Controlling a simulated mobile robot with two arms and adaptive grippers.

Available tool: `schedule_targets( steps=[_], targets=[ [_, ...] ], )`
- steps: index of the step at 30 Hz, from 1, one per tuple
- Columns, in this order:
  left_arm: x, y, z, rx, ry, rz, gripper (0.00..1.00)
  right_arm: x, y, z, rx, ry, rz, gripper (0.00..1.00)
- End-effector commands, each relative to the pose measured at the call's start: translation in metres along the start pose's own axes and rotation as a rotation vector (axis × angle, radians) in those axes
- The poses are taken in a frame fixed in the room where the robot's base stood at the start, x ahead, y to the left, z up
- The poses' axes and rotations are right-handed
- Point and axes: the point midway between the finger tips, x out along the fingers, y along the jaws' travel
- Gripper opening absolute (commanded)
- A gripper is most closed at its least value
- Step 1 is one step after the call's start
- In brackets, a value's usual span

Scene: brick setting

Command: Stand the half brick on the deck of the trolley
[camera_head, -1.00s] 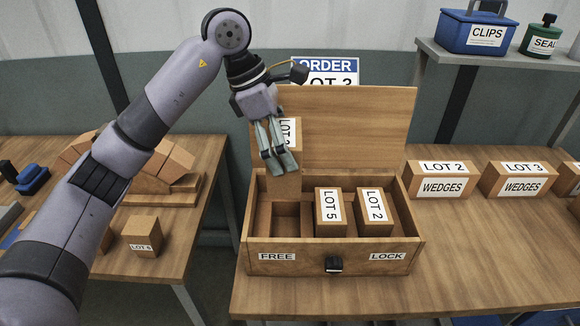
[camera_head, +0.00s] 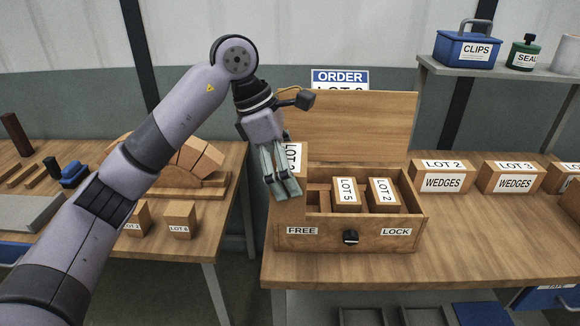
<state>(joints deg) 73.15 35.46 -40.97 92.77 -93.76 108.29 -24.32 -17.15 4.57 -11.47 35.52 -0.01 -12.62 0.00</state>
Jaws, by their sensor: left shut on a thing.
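My left gripper (camera_head: 282,178) is shut on a tan wooden block (camera_head: 291,210) with a white label starting "LOT"; the fingers hide part of it. The block hangs upright, its lower end overlapping the front left corner of an open wooden box (camera_head: 352,239). I cannot tell from this view how far apart they are. I cannot tell for sure that this block is the half brick. No trolley deck can be made out. My right gripper is not in view.
The box holds LOT 5 (camera_head: 346,193) and LOT 2 (camera_head: 383,193) blocks; its lid (camera_head: 360,130) stands open behind. LOT 2 wedges (camera_head: 443,177) and LOT 3 wedges (camera_head: 509,178) boxes stand right. A LOT 6 block (camera_head: 179,219) is on the left bench.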

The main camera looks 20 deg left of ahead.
Motion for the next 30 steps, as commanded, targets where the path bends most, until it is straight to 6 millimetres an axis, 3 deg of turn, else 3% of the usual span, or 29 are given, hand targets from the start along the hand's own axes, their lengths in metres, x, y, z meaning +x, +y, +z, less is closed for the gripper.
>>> schedule_targets(
  steps=[8,17,30],
  targets=[
    [0.029,-0.021,-0.023,0.182,0.001,-0.079,0.42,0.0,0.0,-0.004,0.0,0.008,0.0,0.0],
    [0.079,-0.06,-0.06,0.508,0.001,-0.219,0.42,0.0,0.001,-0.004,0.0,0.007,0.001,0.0],
    [0.206,-0.155,-0.154,1.348,-0.002,-0.57,0.42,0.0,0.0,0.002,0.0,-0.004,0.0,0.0]
  ],
)
